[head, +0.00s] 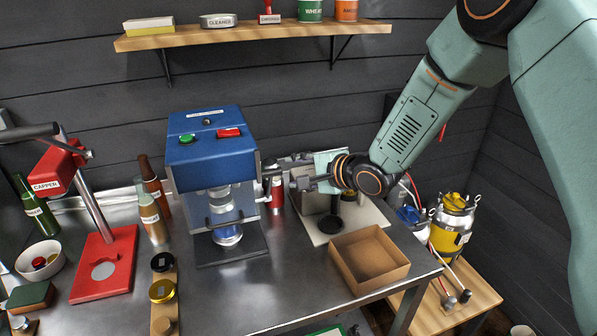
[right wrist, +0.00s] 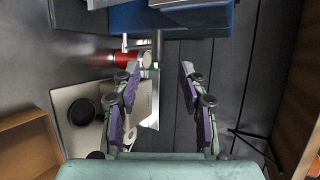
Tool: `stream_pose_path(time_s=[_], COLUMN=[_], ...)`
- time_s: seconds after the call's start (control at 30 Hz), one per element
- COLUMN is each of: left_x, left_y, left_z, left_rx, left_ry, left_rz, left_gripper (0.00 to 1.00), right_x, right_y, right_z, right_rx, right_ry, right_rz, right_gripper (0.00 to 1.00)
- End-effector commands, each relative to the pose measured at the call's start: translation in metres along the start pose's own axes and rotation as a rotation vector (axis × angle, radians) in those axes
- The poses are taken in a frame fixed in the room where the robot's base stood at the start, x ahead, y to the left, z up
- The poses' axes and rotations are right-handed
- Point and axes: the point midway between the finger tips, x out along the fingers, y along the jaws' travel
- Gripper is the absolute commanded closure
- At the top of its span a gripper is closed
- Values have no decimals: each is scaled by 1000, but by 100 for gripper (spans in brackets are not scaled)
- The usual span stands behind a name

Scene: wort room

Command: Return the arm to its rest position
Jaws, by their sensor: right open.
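My right arm comes in from the upper right in the head view. Its right gripper (head: 277,172) points left, beside the right side of the blue machine (head: 211,150). In the right wrist view the fingers of this gripper (right wrist: 160,72) are spread apart with nothing held between them. The blue machine's edge (right wrist: 190,20) shows beyond the fingertips. A red cylinder (right wrist: 126,59) lies just left of the fingers in that view; it also shows behind the gripper in the head view (head: 277,190). My left gripper is not seen.
A cardboard box (head: 369,262) stands open at the bench's right front. A red capper (head: 105,262) and bottles stand left. A wall shelf (head: 250,36) carries containers. A yellow-and-white canister (head: 451,226) stands on a low wooden table (head: 478,292) at right.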

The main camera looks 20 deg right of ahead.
Motion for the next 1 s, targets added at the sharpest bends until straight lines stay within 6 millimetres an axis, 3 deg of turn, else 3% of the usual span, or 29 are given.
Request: stream_pose_path(time_s=[0.23, 0.37, 0.53, 0.67, 0.8, 1.0], left_x=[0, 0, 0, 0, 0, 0], left_y=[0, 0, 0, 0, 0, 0], left_z=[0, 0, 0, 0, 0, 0], left_rx=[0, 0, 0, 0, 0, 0], left_ry=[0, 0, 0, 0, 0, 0], left_rz=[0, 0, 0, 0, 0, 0], left_gripper=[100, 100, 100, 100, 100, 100], right_x=[0, 0, -15, -40, -80, -152], right_y=[2, 35, 129, 203, 277, 362], right_z=[0, 4, 16, 26, 40, 60], right_rx=[-3, -58, -247, -415, -600, -852], right_ry=[1, 11, 25, 7, -53, -206], right_rz=[4, 60, 236, 393, 571, 811], right_gripper=[57, 57, 57, 57, 57, 57])
